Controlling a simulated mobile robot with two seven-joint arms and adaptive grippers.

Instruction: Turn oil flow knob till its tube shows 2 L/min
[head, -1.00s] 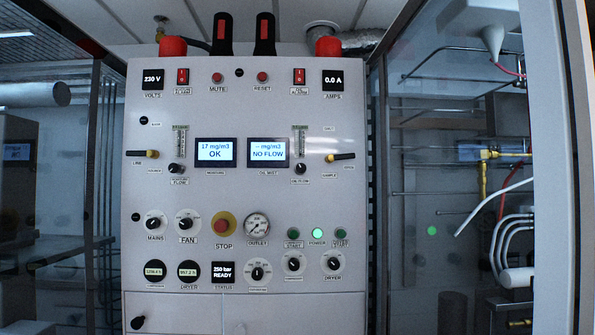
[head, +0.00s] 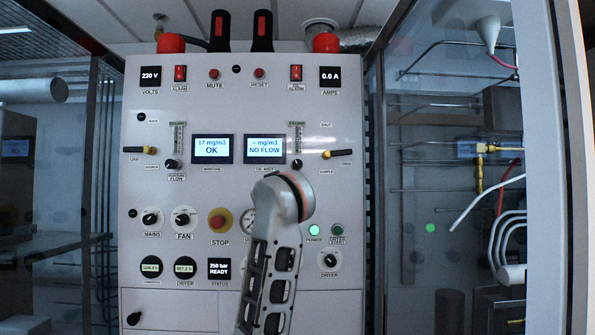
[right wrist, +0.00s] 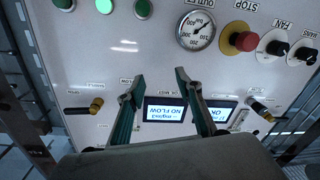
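The oil flow knob (head: 297,164) is a small black knob under the right-hand flow tube (head: 296,138) on the grey panel. The tube's reading is too small to make out. The display beside it (head: 265,149) reads NO FLOW. My right gripper (right wrist: 160,75) is open and empty in the right wrist view, its two fingers apart before the panel, which appears upside down there. The left-side finger covers the area by the FLOW label, and I cannot see the knob there. In the head view my right arm stands below the knob, its fingers hidden. My left gripper is not in view.
The gauge (right wrist: 196,31) and red stop button (right wrist: 239,40) are near the gripper. A similar knob (head: 172,164) sits under the left tube. A glass-sided cabinet flanks the panel.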

